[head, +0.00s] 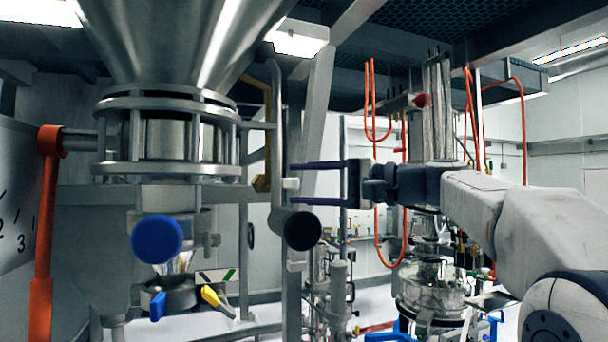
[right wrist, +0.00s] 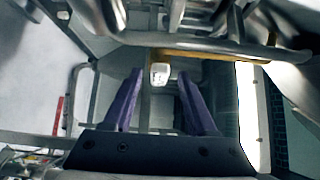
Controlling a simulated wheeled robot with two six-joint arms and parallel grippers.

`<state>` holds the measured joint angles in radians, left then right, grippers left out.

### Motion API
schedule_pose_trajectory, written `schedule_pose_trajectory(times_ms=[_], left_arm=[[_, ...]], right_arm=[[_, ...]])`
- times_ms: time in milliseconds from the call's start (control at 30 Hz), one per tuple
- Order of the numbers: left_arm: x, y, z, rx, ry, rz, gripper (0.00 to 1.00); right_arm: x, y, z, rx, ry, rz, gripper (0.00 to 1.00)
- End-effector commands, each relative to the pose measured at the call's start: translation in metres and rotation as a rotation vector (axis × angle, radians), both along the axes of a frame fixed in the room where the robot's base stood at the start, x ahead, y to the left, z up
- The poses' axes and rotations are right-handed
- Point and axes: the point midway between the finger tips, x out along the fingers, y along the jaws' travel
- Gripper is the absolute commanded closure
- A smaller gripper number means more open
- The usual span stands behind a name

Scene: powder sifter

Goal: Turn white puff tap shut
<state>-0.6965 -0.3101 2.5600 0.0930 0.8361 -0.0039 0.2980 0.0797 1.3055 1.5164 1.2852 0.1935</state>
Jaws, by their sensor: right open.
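The small white tap (head: 291,183) sits on a thin vertical pipe left of centre in the head view. My right gripper (head: 304,183) reaches in from the right, with its two purple fingers spread, one above and one below the tap's height. In the right wrist view, a white block (right wrist: 159,74), which looks like the same tap, lies centred between the open fingertips (right wrist: 159,88). Clear gaps show on both sides of it. I cannot tell how far the tap reaches in between the fingers. My left gripper is out of view.
A steel hopper (head: 170,40) hangs at the left, with a blue round knob (head: 157,239) and a yellow handle (head: 216,300) below. A dark-ended pipe (head: 301,230) is just under the right fingers. Orange hoses (head: 377,240) hang behind my right arm.

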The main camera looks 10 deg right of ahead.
Motion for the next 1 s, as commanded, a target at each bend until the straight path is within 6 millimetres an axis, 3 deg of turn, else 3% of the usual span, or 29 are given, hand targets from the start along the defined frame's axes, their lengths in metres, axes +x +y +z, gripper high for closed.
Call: schedule_pose_trajectory(times_ms=[300,400,467,1000], left_arm=[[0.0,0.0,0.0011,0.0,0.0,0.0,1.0],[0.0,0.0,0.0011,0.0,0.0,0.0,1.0],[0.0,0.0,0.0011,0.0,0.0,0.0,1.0],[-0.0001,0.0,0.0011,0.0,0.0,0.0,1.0]], right_arm=[[0.002,0.0024,-0.001,-0.001,0.001,-0.001,0.43],[0.002,0.0024,-0.0009,-0.001,0.001,-0.001,0.81],[0.0018,0.0024,-0.0009,-0.001,0.001,-0.001,1.0],[0.0017,0.0024,-0.001,-0.001,0.001,0.0,1.0]])
